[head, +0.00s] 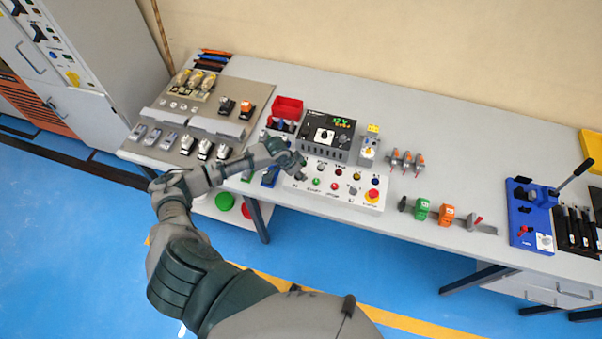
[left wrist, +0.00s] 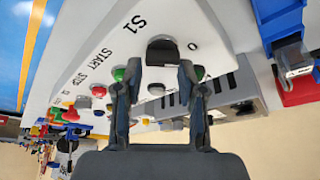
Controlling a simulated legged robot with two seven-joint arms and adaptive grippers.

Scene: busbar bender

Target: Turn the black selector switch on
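The black selector switch (left wrist: 162,52), labelled S1, sits on the sloped white control panel (left wrist: 100,22), with a "0" mark beside it, in the left wrist view. My left gripper (left wrist: 159,70) is open, one fingertip on either side of the knob's near edge. I cannot tell whether the fingers touch the knob. In the head view my left gripper (head: 300,166) is over the left end of the control panel (head: 333,203) and hides most of the switch there. The knob's exact angle is unclear. My right gripper is in neither view.
START and STOP buttons, green (head: 316,182) and red (head: 333,186), and a red emergency button (head: 372,195) share the panel. A black display unit (head: 327,127) and red bin (head: 287,108) stand behind. Connectors fill the bench left; clamps (head: 422,209) lie right.

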